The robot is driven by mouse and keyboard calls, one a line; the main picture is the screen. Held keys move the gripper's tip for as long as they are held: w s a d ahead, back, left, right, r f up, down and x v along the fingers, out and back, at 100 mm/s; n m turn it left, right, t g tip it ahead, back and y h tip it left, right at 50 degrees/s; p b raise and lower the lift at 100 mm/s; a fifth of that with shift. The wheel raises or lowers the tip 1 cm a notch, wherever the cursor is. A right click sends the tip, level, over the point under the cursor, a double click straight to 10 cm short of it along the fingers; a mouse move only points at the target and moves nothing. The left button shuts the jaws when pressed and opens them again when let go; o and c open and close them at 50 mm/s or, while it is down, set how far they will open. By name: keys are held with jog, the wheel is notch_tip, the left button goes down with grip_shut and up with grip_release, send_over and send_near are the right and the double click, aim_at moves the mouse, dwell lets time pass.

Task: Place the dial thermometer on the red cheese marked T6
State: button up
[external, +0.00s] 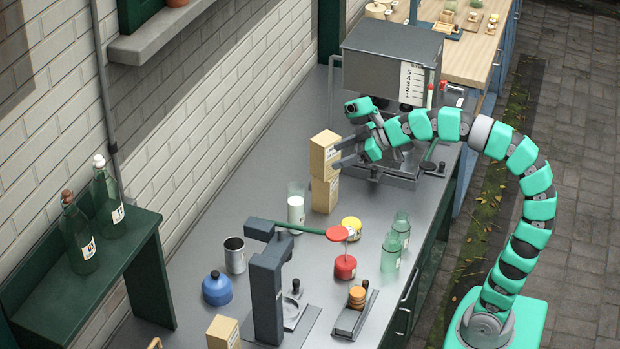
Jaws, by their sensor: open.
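A red, rounded cheese (345,267) with a pale label sits on the grey counter right of the centre. The writing on its label is too small to read. Just above it in the picture is a red disc (338,233) at the end of a green bar, with a thin stem below it. I cannot tell whether this is the dial thermometer, and I make out no other clear dial. My gripper (342,152) is open, with its fingers pointing left, close beside two stacked tan boxes. I cannot tell whether it touches them. Nothing shows held in it.
The tan boxes (325,156) stand behind a glass of milk (296,208). A grey machine (388,62) stands behind.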

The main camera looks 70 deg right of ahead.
jog(key=s+a+r+m+t+h, duration=0.1)
jog(key=s+a+r+t, duration=0.1)
jog(key=r, duration=0.5)
jog(key=s+a+r+m+t+h, duration=0.1)
jog(key=a+r+m+t+h, duration=0.1)
jog(key=r, duration=0.5)
jog(key=shift+s+a+r+m, duration=0.15)
jog(key=shift+s+r+m, duration=0.15)
jog(key=shift+s+r, duration=0.1)
